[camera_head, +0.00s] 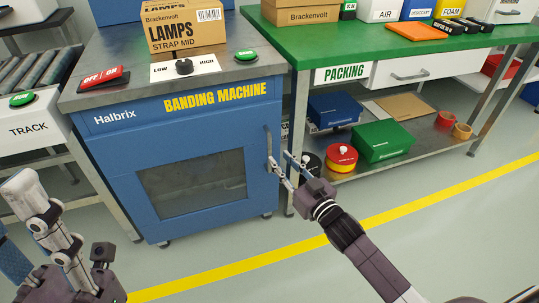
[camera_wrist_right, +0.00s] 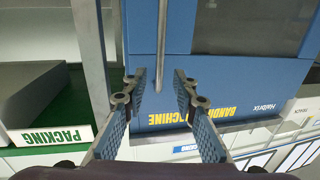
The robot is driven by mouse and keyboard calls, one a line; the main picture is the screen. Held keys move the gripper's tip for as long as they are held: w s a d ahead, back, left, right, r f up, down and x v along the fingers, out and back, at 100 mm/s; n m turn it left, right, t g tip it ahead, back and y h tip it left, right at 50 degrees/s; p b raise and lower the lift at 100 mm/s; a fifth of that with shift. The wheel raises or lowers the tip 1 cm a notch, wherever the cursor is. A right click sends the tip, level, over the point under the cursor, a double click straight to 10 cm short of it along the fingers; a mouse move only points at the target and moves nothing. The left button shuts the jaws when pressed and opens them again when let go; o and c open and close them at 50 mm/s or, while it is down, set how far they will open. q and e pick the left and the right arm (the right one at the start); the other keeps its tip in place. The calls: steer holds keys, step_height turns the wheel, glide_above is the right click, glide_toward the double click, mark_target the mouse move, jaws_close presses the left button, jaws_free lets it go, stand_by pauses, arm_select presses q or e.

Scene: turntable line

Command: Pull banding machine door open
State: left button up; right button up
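The blue banding machine (camera_head: 120,150) has a front door (camera_head: 185,203) with a dark window; the door looks closed. Its vertical metal handle (camera_head: 268,145) is at the door's right edge. My right gripper (camera_head: 280,167) is open beside the lower part of the handle. In the right wrist view the handle (camera_wrist_right: 162,30) runs down between the lines of the two spread fingers (camera_wrist_right: 158,82). I see no grip on it, and cannot tell how far ahead of the fingertips it is. My left gripper (camera_head: 45,220) is partly in view at lower left; its opening is unclear.
A green packing table (camera_head: 420,48) stands right of the machine, its leg (camera_head: 299,135) close to my right gripper. Its lower shelf holds a green box (camera_head: 382,142) and a red-and-yellow round item (camera_head: 341,158). Open floor with a yellow line (camera_head: 390,214) lies in front.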

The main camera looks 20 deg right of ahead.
mark_target(270, 149)
steer(key=b+x, duration=0.2)
steer(key=x, duration=0.4)
steer(key=shift+w+a+f, duration=0.1)
steer(key=shift+w, duration=0.1)
steer(key=shift+w+a, duration=0.15)
steer(key=shift+w, duration=0.35)
steer(key=shift+c, duration=0.6)
jaws_close()
